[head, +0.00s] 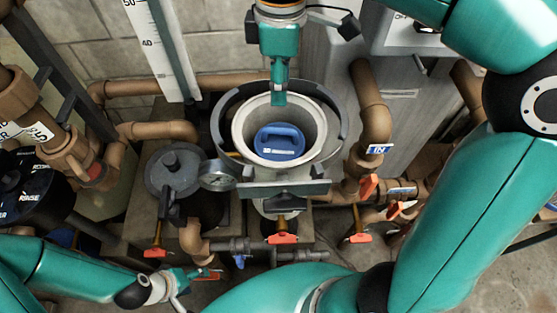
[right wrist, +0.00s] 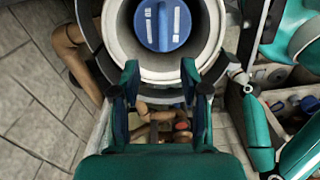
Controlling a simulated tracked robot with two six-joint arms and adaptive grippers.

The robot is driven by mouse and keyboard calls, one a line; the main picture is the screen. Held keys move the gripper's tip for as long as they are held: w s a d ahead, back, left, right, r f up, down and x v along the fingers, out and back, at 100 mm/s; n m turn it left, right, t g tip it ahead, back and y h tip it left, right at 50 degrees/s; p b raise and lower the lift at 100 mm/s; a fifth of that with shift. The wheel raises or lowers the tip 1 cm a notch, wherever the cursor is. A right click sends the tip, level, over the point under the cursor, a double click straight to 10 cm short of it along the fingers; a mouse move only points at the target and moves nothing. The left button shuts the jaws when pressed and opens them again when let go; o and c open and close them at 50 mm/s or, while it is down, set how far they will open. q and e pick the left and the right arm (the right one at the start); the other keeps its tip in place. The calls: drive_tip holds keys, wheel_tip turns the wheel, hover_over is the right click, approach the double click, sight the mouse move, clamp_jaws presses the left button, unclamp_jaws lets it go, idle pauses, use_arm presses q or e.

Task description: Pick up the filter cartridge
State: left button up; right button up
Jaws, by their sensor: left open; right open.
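The filter cartridge (head: 279,146) shows as a round blue top with a raised handle, seated upright inside the round grey housing (head: 237,136). In the right wrist view its blue top (right wrist: 176,36) lies ahead of the fingers, inside the pale rim (right wrist: 211,60). My right gripper (head: 279,98) hangs above the far side of the housing opening, seen edge-on. In the right wrist view it (right wrist: 158,75) is open and empty, with its fingers apart and the blue top beyond them. My left gripper (head: 190,283) is low at the left, open and away from the cartridge.
A lidded grey pot (head: 174,168) and a pressure gauge (head: 217,176) stand left of the housing. Brown pipes (head: 372,110) run on both sides. Valves with orange handles (head: 283,239) sit in front. A white measuring scale (head: 160,45) rises behind.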

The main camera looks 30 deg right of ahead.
hover_over(280, 130)
drive_tip(key=f, duration=0.6)
drive_tip(key=shift+w+d+f+b, duration=0.2)
drive_tip(key=shift+w+f+b, duration=0.15)
drive_tip(key=shift+f+b, duration=0.05)
drive_tip(key=shift+s+a+f, duration=0.1)
drive_tip(key=shift+s+f, duration=0.05)
drive_tip(key=shift+f, duration=1.4)
drive_tip(key=shift+s+a+f, duration=0.1)
drive_tip(key=shift+s+f, duration=0.05)
drive_tip(key=shift+f, duration=1.35)
clamp_jaws()
drive_tip(key=shift+r, duration=0.1)
